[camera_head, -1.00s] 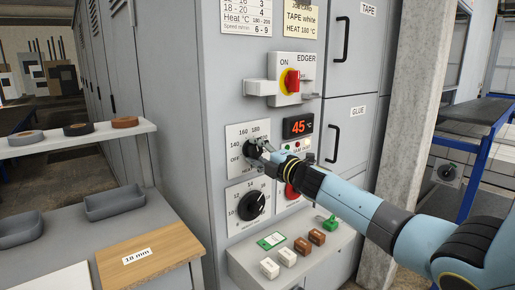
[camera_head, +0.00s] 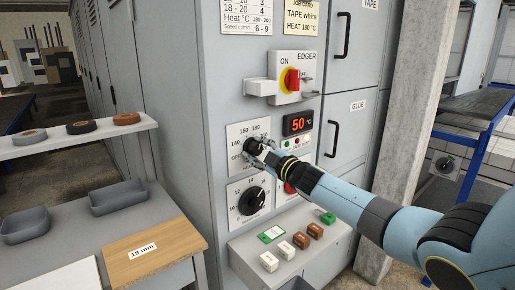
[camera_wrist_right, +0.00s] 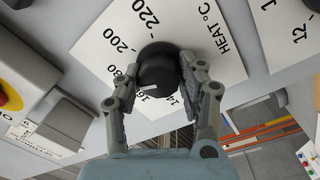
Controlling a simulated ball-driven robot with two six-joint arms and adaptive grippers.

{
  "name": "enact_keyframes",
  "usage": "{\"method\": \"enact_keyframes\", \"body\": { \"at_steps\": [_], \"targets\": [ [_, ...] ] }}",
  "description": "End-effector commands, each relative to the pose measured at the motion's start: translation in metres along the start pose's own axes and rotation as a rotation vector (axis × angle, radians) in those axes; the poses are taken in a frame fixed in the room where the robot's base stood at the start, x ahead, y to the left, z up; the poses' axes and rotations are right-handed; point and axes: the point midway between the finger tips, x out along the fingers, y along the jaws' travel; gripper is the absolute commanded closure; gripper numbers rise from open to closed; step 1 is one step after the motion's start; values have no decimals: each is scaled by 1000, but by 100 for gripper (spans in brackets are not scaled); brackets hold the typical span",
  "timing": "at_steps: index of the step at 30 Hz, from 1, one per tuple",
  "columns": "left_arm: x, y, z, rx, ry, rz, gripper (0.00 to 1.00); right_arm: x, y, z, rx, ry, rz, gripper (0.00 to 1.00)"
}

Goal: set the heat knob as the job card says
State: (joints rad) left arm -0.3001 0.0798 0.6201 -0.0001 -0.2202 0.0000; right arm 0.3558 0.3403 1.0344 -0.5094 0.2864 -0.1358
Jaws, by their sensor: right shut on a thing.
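The black heat knob (camera_head: 250,147) sits on a white dial plate on the grey machine front. My right gripper (camera_head: 259,151) is shut on it, its fingers on either side of the knob. The job card (camera_head: 301,16) above reads TAPE white, HEAT 180 °C. The red display (camera_head: 298,123) reads 50 °C. My left gripper is not in view.
A second black dial (camera_head: 251,201) is just below, with a red knob (camera_head: 289,188) partly behind my arm. The red and yellow EDGER switch (camera_head: 292,80) is above. A concrete pillar (camera_head: 405,100) stands right.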

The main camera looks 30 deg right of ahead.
Motion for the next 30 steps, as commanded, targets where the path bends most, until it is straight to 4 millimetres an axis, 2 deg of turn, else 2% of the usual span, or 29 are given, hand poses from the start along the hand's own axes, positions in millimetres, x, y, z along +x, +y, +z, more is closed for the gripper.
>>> {"method": "enact_keyframes", "body": {
  "at_steps": [1,14,15,20,30],
  "targets": [
    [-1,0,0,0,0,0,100,3,6,-4,5,6,8,93],
    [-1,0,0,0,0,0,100,3,6,-4,15,7,8,93],
    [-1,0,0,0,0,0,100,3,6,-4,15,7,8,59],
    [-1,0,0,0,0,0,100,2,4,-3,15,6,7,39],
    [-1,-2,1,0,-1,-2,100,-3,1,0,14,1,2,37]
  ]
}}
